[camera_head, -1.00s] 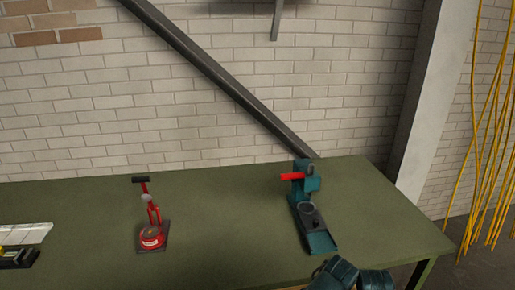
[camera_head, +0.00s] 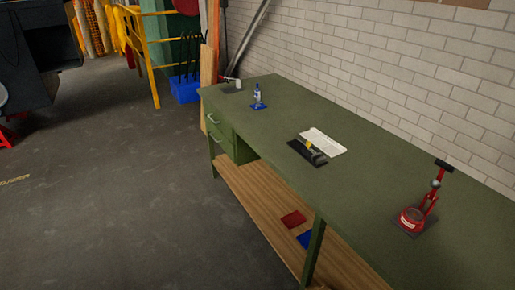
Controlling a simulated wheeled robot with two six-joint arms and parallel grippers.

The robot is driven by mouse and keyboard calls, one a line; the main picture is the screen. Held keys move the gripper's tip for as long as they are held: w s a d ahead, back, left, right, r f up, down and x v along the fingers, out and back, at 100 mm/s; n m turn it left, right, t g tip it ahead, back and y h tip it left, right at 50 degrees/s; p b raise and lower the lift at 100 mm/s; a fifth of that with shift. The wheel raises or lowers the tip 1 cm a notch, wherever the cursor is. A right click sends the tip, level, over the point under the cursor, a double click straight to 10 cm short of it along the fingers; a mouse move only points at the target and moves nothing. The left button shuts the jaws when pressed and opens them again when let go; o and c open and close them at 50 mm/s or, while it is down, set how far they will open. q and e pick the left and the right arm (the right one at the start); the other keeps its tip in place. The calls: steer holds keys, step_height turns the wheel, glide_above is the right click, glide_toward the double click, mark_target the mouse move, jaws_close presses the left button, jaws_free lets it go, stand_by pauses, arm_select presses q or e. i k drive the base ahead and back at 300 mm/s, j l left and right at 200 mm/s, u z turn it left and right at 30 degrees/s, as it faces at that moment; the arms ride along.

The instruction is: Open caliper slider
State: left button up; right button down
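No caliper can be told for certain in the head view. A small grey item (camera_head: 232,86) lies at the bench's far end, also too small to make out. Neither of my grippers shows in this view.
A red tool on a dark base (camera_head: 416,216) stands at the bench's right. A small blue-and-white bottle-like item (camera_head: 258,96) stands farther back. The lower shelf (camera_head: 262,208) holds red and blue pieces.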

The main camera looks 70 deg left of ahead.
mark_target(311, 153)
steer(key=u, duration=1.9)
steer(key=i+j+z, duration=0.1)
steer(key=j, duration=0.25)
